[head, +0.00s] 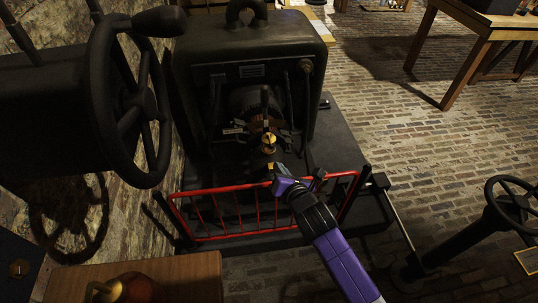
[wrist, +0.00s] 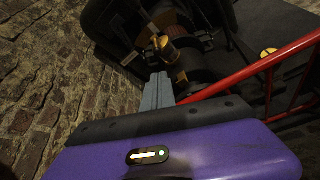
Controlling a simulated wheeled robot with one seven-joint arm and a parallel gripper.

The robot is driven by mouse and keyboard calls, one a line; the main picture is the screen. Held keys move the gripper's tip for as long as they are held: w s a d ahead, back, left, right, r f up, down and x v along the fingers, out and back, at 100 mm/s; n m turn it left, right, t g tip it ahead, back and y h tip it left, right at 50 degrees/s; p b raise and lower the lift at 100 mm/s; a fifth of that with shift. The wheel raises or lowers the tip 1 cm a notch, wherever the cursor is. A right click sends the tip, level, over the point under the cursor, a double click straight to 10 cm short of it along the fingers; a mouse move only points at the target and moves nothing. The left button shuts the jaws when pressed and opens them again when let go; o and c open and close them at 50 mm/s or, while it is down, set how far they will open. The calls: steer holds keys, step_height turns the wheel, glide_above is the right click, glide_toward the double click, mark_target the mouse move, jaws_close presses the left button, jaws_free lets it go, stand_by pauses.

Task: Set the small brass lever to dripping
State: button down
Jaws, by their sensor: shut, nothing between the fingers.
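A small brass piece (head: 268,141), which looks like the brass lever, sits on the front of the dark machine (head: 250,50). It also shows in the wrist view (wrist: 170,49), just beyond my fingertips. Its exact setting and any markings are too small to read. My gripper (head: 280,168) is shut and empty. It reaches over the red railing from the lower right, below the brass piece. In the wrist view my gripper's grey fingers (wrist: 157,80) lie together and point towards the machine, apparently apart from the brass piece.
A red railing (head: 205,239) runs across the machine's front, close beside my wrist. A large black handwheel (head: 102,95) stands at left near a stone wall. Another handwheel (head: 489,190) is at right. A wooden table (head: 480,40) stands at upper right. Brick floor between is open.

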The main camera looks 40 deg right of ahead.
mark_target(270, 141)
steer(key=b+x, duration=0.2)
steer(key=x, duration=0.8)
steer(key=shift+r, duration=0.15)
stand_by(0.4)
